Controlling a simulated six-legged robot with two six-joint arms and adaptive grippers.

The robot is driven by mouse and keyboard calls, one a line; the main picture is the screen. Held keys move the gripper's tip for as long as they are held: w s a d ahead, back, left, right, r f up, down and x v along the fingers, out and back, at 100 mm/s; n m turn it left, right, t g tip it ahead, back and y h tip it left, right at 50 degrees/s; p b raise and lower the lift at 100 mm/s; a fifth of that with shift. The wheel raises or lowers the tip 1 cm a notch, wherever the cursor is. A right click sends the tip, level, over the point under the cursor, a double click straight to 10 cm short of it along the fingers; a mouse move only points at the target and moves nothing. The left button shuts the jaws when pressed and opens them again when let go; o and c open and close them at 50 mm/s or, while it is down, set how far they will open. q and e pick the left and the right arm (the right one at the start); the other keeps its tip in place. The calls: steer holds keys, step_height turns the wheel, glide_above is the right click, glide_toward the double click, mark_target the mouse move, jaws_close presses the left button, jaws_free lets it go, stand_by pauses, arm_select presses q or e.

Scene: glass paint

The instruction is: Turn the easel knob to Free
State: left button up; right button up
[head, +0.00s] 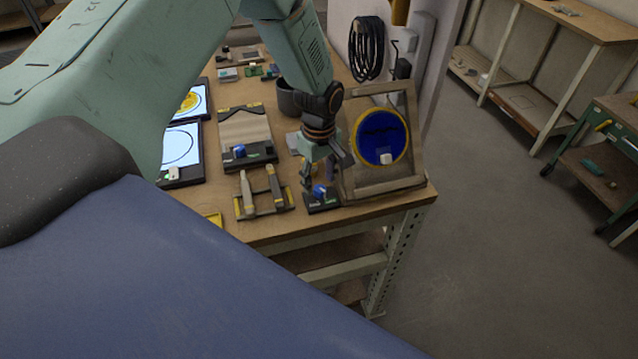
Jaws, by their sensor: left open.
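The easel (351,180) is a tilted wooden frame at the table's right end. It holds a round blue glass disc (378,131) with a yellow rim, and a small white block (386,158) shows low on the disc. A small blue knob (319,190) sits on a dark base (322,204) at the easel's lower left. My left gripper (318,181) points down with its fingers just above or around this knob; it is open, and contact cannot be told. Any marking on the knob is too small to read. My right gripper is not in view.
Left of the knob, a rack (263,209) holds two upright-lying tools, and a dark-framed board (246,133) carries another blue knob (239,151). A dark cup (290,99) stands behind my gripper. A cable coil (366,48) hangs at the back. Floor right of the table is clear.

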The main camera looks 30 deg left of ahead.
mark_target(320, 191)
arm_select(q)
steer(key=shift+d+f, duration=0.25)
steer(key=shift+f, duration=0.95)
steer(key=shift+a, duration=0.15)
steer(key=shift+c, duration=0.4)
jaws_close()
